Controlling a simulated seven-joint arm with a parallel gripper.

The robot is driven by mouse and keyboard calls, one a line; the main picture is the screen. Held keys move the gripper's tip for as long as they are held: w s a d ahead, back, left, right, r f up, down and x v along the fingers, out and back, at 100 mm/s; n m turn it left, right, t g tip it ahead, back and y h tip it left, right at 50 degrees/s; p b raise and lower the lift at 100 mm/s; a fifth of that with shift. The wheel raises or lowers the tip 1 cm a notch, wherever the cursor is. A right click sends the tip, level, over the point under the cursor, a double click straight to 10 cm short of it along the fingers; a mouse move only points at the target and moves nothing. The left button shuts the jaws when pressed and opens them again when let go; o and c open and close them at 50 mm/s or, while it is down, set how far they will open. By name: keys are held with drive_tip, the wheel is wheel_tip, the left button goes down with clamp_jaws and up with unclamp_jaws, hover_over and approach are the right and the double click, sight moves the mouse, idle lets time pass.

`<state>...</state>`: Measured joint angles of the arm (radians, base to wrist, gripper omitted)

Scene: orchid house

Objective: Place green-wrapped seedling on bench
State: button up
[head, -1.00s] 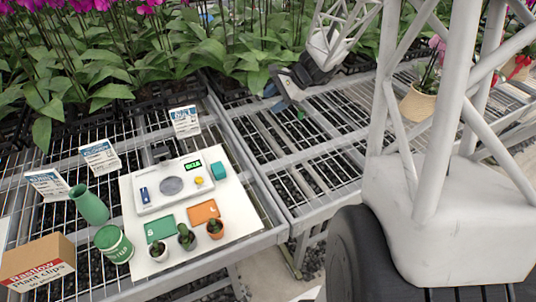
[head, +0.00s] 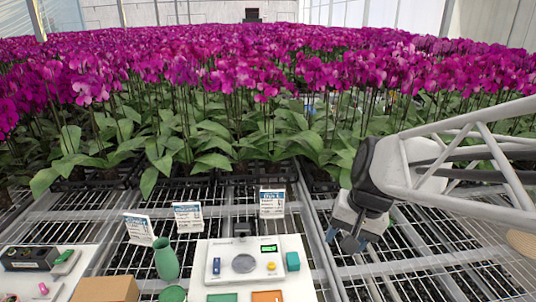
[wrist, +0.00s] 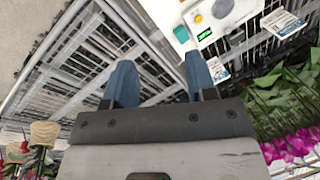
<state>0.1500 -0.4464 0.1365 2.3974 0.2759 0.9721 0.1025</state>
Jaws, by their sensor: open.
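My gripper (head: 340,238) hangs over the mesh bench (head: 425,262) at the right of the head view, to the right of the white board (head: 310,285). In the wrist view its two blue fingers are apart, and my gripper (wrist: 161,75) is empty, with bench mesh (wrist: 95,60) beyond them. I cannot make out a green-wrapped seedling in either current view. The front part of the white board is cut off by the lower edge of the head view.
A scale (head: 243,263), teal block (head: 292,261), green vase (head: 166,258) and cardboard box (head: 107,289) stand left of my gripper. White label cards (head: 272,203) stand behind the scale. Dense orchids (head: 230,150) fill the back. Mesh right of the board is bare.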

drive_tip(key=s+a+r+n+t+h, duration=0.1)
drive_tip(key=s+n, duration=0.3)
drive_tip(key=s, duration=0.4)
drive_tip(key=shift+s+a+h, duration=0.2)
drive_tip(key=shift+s+h, duration=0.2)
drive_tip(key=shift+h, duration=0.4)
